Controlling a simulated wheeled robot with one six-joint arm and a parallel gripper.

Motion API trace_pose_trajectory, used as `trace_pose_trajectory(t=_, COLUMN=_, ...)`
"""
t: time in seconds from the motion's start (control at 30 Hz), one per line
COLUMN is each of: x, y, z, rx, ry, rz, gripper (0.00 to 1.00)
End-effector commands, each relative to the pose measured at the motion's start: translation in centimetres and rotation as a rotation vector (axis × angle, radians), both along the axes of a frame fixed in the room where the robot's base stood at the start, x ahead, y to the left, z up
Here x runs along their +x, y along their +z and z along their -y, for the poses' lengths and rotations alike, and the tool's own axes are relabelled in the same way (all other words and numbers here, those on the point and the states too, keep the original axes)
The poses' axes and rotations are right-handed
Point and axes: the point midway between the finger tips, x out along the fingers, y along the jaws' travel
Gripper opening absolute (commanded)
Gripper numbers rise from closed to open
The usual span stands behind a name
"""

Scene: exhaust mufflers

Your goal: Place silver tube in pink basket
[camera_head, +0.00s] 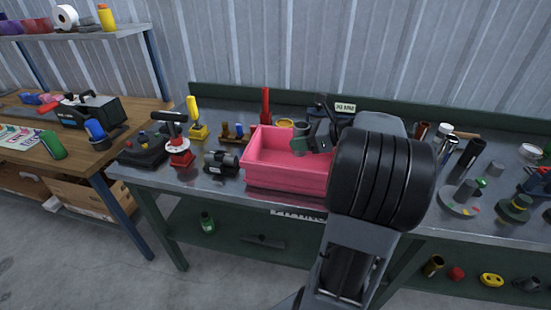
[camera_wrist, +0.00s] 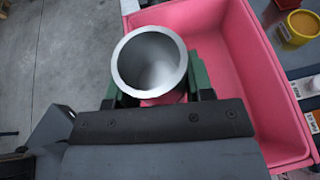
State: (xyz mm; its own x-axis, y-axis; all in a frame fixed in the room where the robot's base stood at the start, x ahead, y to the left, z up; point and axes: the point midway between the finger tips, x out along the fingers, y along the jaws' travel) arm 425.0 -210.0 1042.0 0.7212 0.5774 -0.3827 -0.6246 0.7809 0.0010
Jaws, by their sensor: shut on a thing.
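The silver tube (camera_wrist: 150,62) is in my gripper (camera_wrist: 155,92), its round open end facing the wrist camera. The green finger pads are on either side of it, shut on it. The pink basket (camera_wrist: 275,100) lies below and behind the tube in the wrist view, with pink also showing between the fingers. In the head view the basket (camera_head: 285,178) stands on the workbench, and my gripper (camera_head: 314,140) is over its right part. My arm hides the basket's right end, and the tube is hard to make out there.
The metal workbench (camera_head: 225,180) is crowded. A red-based tool (camera_head: 180,152) and a dark cylindrical part (camera_head: 221,162) stand left of the basket. Several tubes and fittings stand on the right. A yellow container (camera_wrist: 300,27) is beyond the basket. A wooden table (camera_head: 60,135) is at left.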

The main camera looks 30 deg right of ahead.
Motion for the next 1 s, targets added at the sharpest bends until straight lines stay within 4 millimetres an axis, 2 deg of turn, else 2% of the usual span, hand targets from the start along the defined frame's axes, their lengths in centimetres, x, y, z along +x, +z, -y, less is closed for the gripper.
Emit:
trace_pose_trajectory(t=0.3, x=7.3, y=-3.6, z=-2.7, rx=0.002, ry=0.005, rz=-0.003, gripper=0.17)
trace_pose_trajectory(t=0.4, x=8.7, y=-5.4, z=-3.2, rx=0.003, ry=0.003, rz=-0.003, gripper=0.17)
trace_pose_trajectory(t=0.6, x=10.6, y=-7.7, z=-3.9, rx=0.001, ry=0.001, rz=-0.002, gripper=0.17)
trace_pose_trajectory(t=0.87, x=11.4, y=-8.6, z=-4.1, rx=-0.001, ry=0.000, rz=0.001, gripper=0.17)
trace_pose_trajectory(t=1.0, x=12.1, y=-9.7, z=-4.4, rx=0.001, ry=0.002, rz=-0.002, gripper=0.17)
